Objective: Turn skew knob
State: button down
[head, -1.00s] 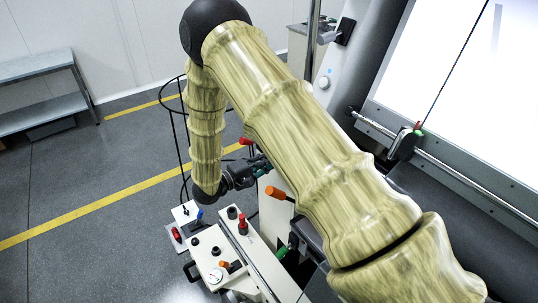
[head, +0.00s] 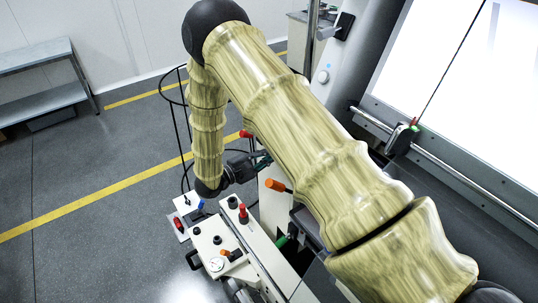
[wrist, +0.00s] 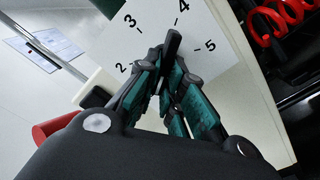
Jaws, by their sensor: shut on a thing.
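The skew knob (wrist: 173,42) is a dark bar-shaped handle on a pale dial panel (wrist: 215,62) printed with the numbers 2 to 5 in the wrist view. Its visible end points close to the 4 tick. My gripper (wrist: 165,72) has its teal-padded fingers shut on the knob, with the knob's far end standing out between the fingertips. The fingers hide the rest of the knob. In the head view my gripper (head: 258,162) is beside a pale cabinet, and I cannot make out the knob there.
An orange handle (head: 279,186) and a red knob (head: 243,213) are near my gripper. Red coiled parts (wrist: 268,25) and a red cylinder (wrist: 58,124) show in the wrist view. A bright backlit panel (head: 450,60) stands at right. Open floor lies at left.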

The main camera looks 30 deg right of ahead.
jog(key=c, duration=1.5)
grip_release()
jog(key=shift+c, duration=0.2)
jog(key=shift+a, duration=0.1)
jog(key=s+a, duration=0.1)
jog(key=a, duration=1)
jog(key=shift+s+a, duration=0.3)
jog(key=shift+a, duration=0.05)
jog(key=shift+d+f, duration=0.1)
